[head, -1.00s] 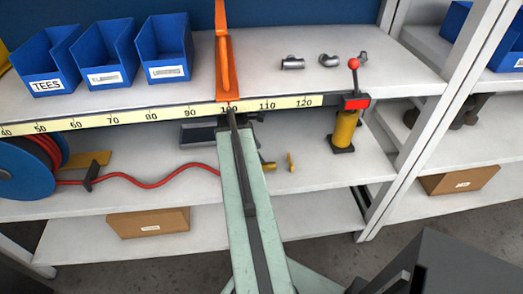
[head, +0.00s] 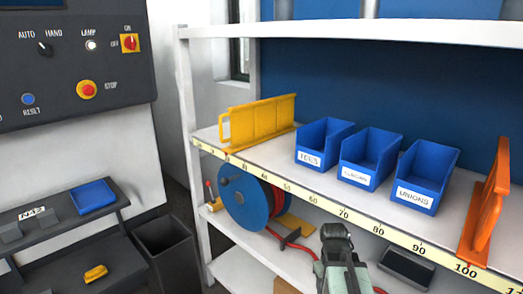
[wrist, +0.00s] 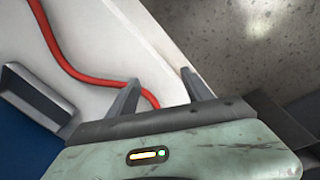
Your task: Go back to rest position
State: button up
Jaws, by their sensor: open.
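My gripper (wrist: 160,77) shows in the wrist view with its two grey fingers apart and nothing between them. It points over a white shelf edge, with a red hose (wrist: 58,52) to the left and grey floor at the upper right. The hose passes close behind the left finger; I cannot tell the gap. In the head view my pale green arm stands at the bottom centre, in front of the lower shelf. The gripper's fingers cannot be made out there.
Blue bins (head: 368,158) and a yellow rack (head: 262,121) stand on the upper shelf, with an orange divider (head: 487,205) at right. A hose reel (head: 243,197) sits below. A control panel (head: 68,62) and dark bin (head: 165,248) are at left. Floor shows between bin and shelving.

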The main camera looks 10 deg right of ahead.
jog(key=w+a+m+y, duration=0.1)
jog(key=a+m, duration=0.1)
jog(key=a, duration=1.2)
notch_tip(320, 180, up, 11)
jog(key=s+p, duration=0.2)
jog(key=p, duration=0.8)
jog(key=shift+d+f+p, duration=0.2)
jog(key=shift+d+p, duration=0.15)
jog(key=shift+c, duration=0.3)
